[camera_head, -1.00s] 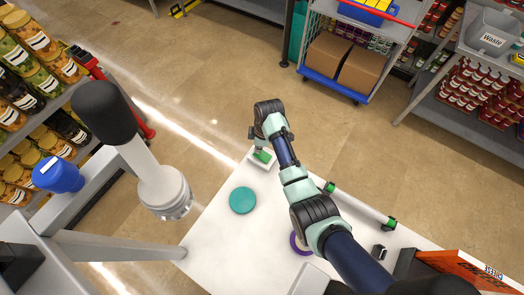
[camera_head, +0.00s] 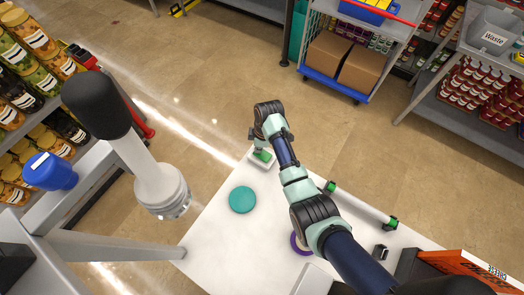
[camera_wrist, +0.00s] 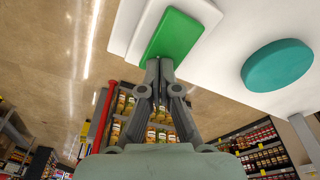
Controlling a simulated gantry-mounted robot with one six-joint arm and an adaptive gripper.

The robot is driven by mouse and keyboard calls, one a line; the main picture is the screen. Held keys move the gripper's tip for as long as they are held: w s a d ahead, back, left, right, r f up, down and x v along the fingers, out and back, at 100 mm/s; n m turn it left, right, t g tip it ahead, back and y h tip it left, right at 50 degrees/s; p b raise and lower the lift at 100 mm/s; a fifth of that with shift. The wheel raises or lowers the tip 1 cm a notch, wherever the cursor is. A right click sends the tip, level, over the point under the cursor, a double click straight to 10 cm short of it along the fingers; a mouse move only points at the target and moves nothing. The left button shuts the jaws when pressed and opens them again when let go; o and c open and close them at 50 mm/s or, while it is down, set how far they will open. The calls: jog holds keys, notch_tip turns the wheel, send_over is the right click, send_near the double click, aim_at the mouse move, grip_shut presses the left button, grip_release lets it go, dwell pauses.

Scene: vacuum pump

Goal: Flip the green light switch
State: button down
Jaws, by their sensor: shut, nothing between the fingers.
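The green light switch (camera_wrist: 174,36) is a green rocker on a white plate (camera_wrist: 206,14), at the top of the wrist view. In the head view the green switch (camera_head: 263,155) shows at the far corner of the white table, partly hidden by my wrist. My gripper (camera_wrist: 159,62) is shut and empty. Its fingertips are at the lower edge of the green rocker in the wrist view and look touching or very close; I cannot tell which. In the head view my gripper (camera_head: 260,146) is mostly hidden beneath the arm.
A teal disc (camera_head: 242,200) lies on the white table (camera_head: 220,240) near the switch. A purple ring (camera_head: 299,244), partly behind my arm, and a white bar with green ends (camera_head: 362,206) are also there. Jar shelves (camera_head: 30,90) stand at left, a cart (camera_head: 335,97) beyond.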

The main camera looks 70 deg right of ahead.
jog(key=shift+f, duration=0.15)
notch_tip(320, 180, up, 7)
jog(key=p, duration=0.7)
